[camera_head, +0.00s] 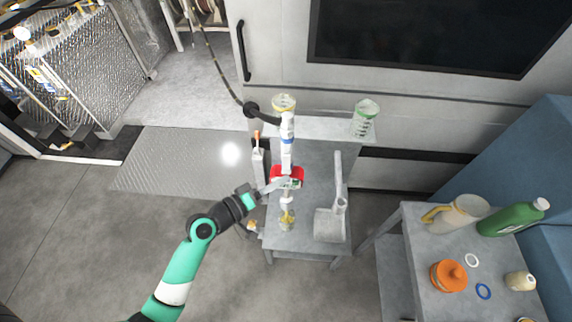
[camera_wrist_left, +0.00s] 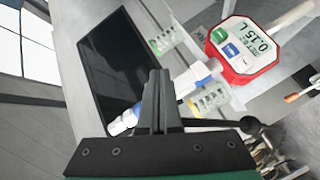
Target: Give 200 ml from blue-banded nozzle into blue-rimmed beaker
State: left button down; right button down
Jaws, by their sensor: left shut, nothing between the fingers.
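The nozzle (camera_head: 287,155) is white with a blue band and carries a red meter (camera_head: 287,170). In the left wrist view the red meter (camera_wrist_left: 246,47) reads 0.15 L, and the white nozzle (camera_wrist_left: 190,78) shows blue parts. A clear beaker (camera_head: 284,103) with a yellowish rim stands at the nozzle's far end; it also shows in the wrist view (camera_wrist_left: 208,101). No blue rim can be made out on any beaker. My left gripper (camera_head: 268,187) is shut and empty, just left of the meter; its fingers (camera_wrist_left: 160,100) show dark in the wrist view. The right gripper is not seen.
A green-rimmed beaker (camera_head: 365,116) stands at the back right of the grey cart (camera_head: 305,243). A yellowish vessel (camera_head: 287,219) is near its front. A grey holder (camera_head: 328,225) stands right. A side table holds a green bottle (camera_head: 513,218) and orange pot (camera_head: 448,276).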

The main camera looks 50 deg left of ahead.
pick_arm(q)
jog(key=shift+s+d+r+p, duration=0.25)
jog(key=shift+s+d, duration=0.2)
jog(key=shift+s, duration=0.05)
jog(key=shift+s+d+r+p, duration=0.2)
jog(key=shift+s+d+p, duration=0.05)
jog(key=shift+s+d, duration=0.2)
jog(key=shift+a, duration=0.1)
